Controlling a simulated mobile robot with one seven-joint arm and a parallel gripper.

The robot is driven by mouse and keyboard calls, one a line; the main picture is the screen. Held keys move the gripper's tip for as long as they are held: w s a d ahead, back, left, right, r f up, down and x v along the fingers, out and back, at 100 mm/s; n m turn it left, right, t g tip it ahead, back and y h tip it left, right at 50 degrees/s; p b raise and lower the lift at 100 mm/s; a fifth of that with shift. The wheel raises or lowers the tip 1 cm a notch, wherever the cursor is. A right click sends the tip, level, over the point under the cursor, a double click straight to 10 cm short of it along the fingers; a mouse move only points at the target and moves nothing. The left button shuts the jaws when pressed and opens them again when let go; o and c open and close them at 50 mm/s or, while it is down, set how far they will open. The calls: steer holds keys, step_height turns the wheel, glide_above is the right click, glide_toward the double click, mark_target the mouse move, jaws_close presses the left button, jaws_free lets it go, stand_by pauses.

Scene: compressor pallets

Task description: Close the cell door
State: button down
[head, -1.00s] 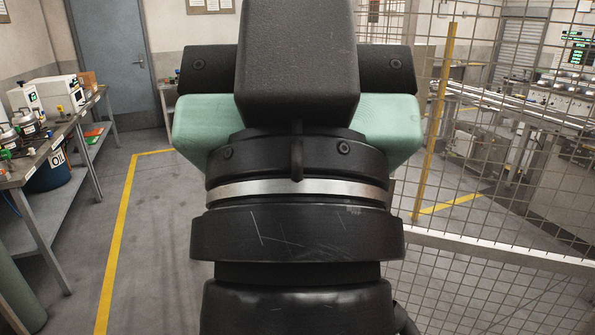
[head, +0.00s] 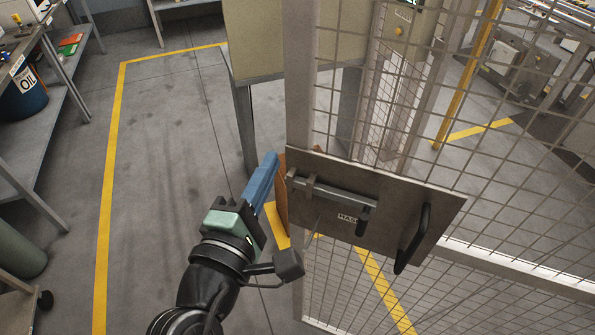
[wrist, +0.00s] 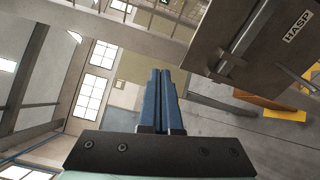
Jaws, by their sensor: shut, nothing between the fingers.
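The cell door (head: 302,90) is a wire mesh panel in a grey metal frame, standing on the right in the head view. Its dark metal plate (head: 395,200) carries a sliding bolt (head: 335,192), a "HASP" label and a black handle (head: 413,240). The plate also shows at the upper right of the wrist view (wrist: 262,60). My gripper (head: 268,160) has blue fingers pressed together with nothing in them. They are beside the plate's left edge; contact cannot be told. The fingers also show in the wrist view (wrist: 161,78). How far open the door stands is unclear.
An orange-brown piece (head: 282,190) shows behind the plate's left edge. A beige cabinet on legs (head: 265,40) stands beyond the door. A workbench with an oil drum (head: 22,98) is at the left. The floor between bench and door is clear, with yellow lines.

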steer(key=s+f+n+g+h, duration=0.1)
steer(key=s+f+n, duration=0.5)
steer(key=f+n, duration=0.2)
steer(key=n+p, duration=0.1)
steer(key=n, duration=0.5)
glide_toward(306, 191)
steer(key=shift+h, duration=0.4)
steer(key=p+x, duration=0.1)
steer(key=x, duration=0.2)
steer(key=p+x, duration=0.2)
steer(key=x, duration=0.2)
steer(key=shift+a+f, duration=0.25)
steer(key=shift+w, duration=0.15)
